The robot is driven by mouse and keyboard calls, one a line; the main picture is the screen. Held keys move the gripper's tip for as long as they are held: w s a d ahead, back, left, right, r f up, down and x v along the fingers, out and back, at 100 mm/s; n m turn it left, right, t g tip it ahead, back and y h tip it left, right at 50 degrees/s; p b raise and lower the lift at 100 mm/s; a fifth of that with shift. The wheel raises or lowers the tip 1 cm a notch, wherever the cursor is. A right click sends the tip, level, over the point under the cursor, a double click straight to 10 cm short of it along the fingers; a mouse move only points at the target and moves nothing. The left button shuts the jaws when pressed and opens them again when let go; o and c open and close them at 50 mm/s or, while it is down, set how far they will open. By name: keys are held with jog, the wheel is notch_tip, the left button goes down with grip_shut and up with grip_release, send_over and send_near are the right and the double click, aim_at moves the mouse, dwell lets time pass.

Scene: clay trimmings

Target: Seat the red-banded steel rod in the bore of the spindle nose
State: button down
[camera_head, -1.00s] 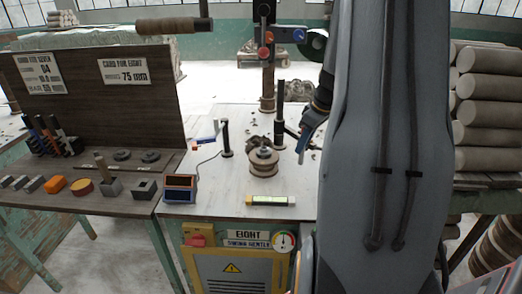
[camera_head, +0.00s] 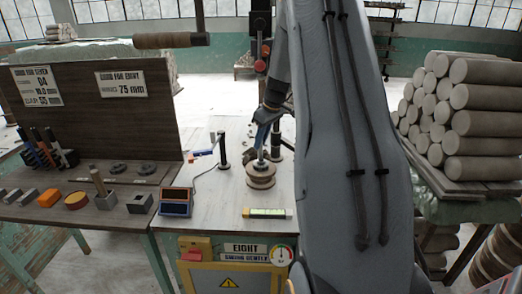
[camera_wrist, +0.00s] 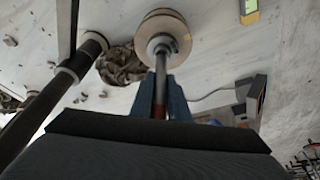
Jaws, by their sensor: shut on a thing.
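My gripper (camera_head: 262,138) points down above the spindle nose, its blue fingers shut on the red-banded steel rod. In the wrist view my gripper (camera_wrist: 165,104) holds the rod (camera_wrist: 161,78) between its fingers, with the red band close to them. The rod's far end overlaps the middle of the spindle nose (camera_wrist: 177,24), a round stepped disc. In the head view the spindle nose (camera_head: 260,183) stands on the pale worktop, below my gripper. The bore is hidden, so I cannot tell whether the rod tip is in it or just above it.
A black post (camera_head: 223,150) with a small arm, a dark-windowed readout box (camera_head: 176,202) and a yellow-green level (camera_head: 267,213) stand around the spindle. A dark column (camera_wrist: 75,72) and a brown lump (camera_wrist: 122,66) are close by. Stacked clay logs (camera_head: 470,110) are at right.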

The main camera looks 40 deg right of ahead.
aim_at(261, 149)
notch_tip(261, 149, down, 3)
jog(key=shift+s+a+f+b, duration=0.1)
jog(key=shift+s+f+b, duration=0.05)
jog(key=shift+b, duration=0.7)
jog(key=shift+s+f, duration=0.15)
jog(key=shift+f, duration=0.1)
jog(key=shift+s+a, duration=0.1)
jog(key=c, duration=1.7)
grip_release()
jog(key=shift+f, duration=0.1)
jog(key=shift+s+r+b, duration=0.1)
jog(key=shift+r+b, duration=0.2)
jog(key=shift+r, duration=0.25)
jog(key=s+d+r+b, duration=0.1)
jog(key=s, duration=0.3)
jog(key=s+d+r+b, duration=0.1)
jog(key=s+d, duration=0.1)
jog(key=s, duration=0.2)
jog(key=s+d+r+b, duration=0.1)
jog(key=s+r, duration=0.1)
jog(key=s, duration=0.2)
jog(key=shift+d+r+b, duration=0.1)
jog(key=shift+d+b, duration=0.1)
jog(key=shift+b, duration=0.1)
